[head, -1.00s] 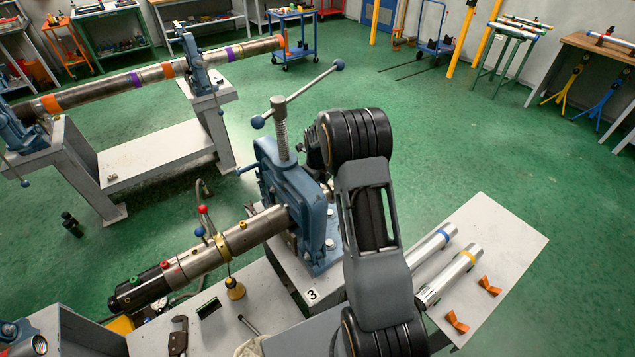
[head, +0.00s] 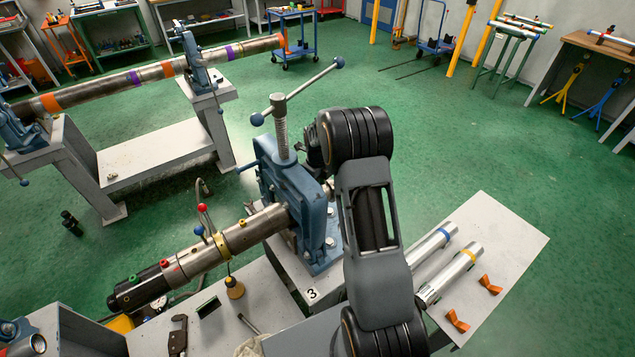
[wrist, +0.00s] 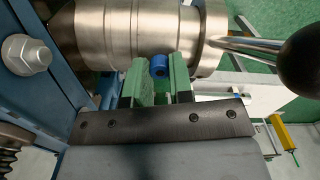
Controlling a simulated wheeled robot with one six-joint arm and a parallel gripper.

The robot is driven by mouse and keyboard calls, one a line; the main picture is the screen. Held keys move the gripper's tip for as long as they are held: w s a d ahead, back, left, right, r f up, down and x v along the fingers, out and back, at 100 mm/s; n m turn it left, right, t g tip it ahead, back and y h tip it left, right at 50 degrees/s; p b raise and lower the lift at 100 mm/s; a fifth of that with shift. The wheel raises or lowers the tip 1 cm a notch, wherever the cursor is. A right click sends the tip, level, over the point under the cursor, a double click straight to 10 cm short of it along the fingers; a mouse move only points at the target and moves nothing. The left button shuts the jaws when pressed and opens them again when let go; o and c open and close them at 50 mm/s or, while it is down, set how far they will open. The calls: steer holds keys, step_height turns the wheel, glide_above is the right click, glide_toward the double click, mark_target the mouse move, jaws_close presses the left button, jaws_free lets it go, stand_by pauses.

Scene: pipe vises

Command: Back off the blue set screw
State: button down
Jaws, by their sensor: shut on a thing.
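The blue set screw (wrist: 160,67) is a small blue cylinder with a socket in its end, on the side of the steel pipe fitting (wrist: 135,30) in the wrist view. My gripper (wrist: 160,77) has green fingers, one on each side of the screw, and is shut on it at the fingertips. In the head view the steel pipe (head: 250,230) runs into the blue vise (head: 285,185), with a yellow screw (head: 242,222), a red screw (head: 174,259) and a green screw (head: 134,279) showing. The blue screw and my gripper are hidden there.
A metal rod (wrist: 240,45) with a dark ball end (wrist: 302,57) stands close on the right in the wrist view. A hex bolt (wrist: 25,54) sits on the left. The side table (head: 510,240) holds two silver pipes and orange clips. Open green floor lies behind.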

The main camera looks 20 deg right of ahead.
steer(key=n+b, duration=0.2)
steer(key=n, duration=0.1)
steer(key=shift+f, duration=0.15)
steer(key=shift+n+b, duration=0.9)
steer(key=shift+n, duration=1)
steer(key=c, duration=1)
jaws_free()
steer(key=shift+r, duration=0.2)
step_height(320, 180, up, 12)
steer(key=shift+f+b, duration=0.1)
steer(key=shift+b, duration=0.75)
